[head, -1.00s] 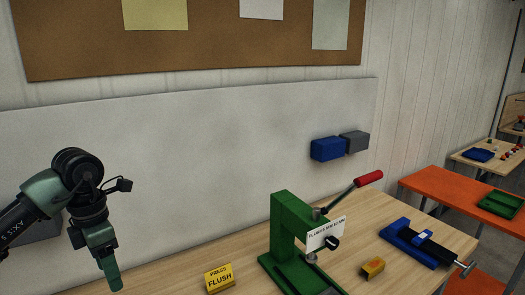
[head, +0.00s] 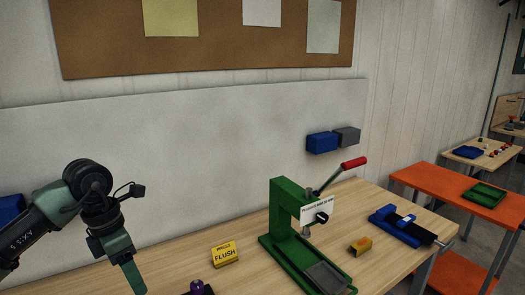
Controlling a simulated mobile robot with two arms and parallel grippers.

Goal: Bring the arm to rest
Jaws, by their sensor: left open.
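My left arm comes in from the left of the head view, and its green and black gripper (head: 133,272) points down at the left end of the wooden bench (head: 240,278). It is open, seen side-on, with nothing visible in it. It is apart from the green press (head: 284,235), which stands on the bench with its red-tipped lever (head: 353,163) raised to the right. My right gripper is not in view.
A yellow "PRESS FLUSH" sign (head: 224,254) and a purple-topped object (head: 197,287) stand between gripper and press. An orange table (head: 455,190) stands beyond.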

